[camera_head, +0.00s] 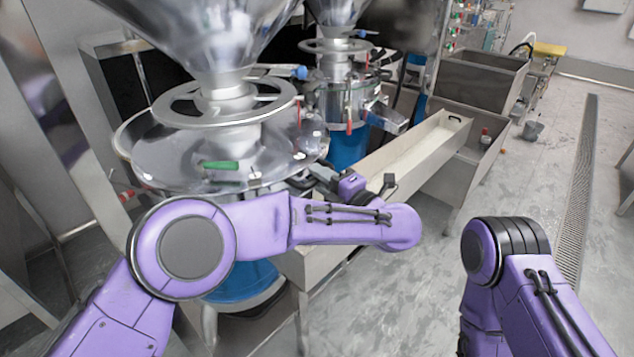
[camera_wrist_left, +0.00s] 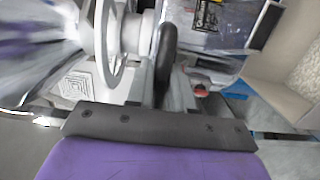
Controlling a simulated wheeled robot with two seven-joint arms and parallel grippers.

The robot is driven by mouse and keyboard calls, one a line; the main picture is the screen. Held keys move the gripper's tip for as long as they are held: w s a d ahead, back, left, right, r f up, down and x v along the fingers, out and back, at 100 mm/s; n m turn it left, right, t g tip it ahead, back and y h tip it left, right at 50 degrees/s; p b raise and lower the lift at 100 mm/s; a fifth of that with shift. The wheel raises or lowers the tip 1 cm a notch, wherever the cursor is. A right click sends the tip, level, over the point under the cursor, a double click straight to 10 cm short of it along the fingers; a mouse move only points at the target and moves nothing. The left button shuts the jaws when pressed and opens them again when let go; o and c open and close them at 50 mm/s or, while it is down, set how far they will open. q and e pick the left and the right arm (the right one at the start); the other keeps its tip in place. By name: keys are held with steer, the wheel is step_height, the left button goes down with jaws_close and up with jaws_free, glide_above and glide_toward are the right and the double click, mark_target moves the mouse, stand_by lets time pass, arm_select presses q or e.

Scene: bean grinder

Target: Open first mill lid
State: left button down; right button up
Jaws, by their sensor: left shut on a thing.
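My left gripper (camera_head: 318,172) is at the right edge of this mill, shut on what looks like a dark handle (camera_head: 300,183); the grip is small and partly hidden by my wrist. My right gripper is out of view; only my right arm shows at lower right.
A second mill (camera_head: 345,95) stands behind, with a blue base. A long metal trough (camera_head: 420,150) runs to the right of the mills, with metal bins (camera_head: 485,80) beyond. The floor at the right is mostly clear, with a drain grate (camera_head: 580,170).

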arm_select(q)
steer(key=c, duration=1.1)
jaws_free()
steer(key=shift+w, duration=0.1)
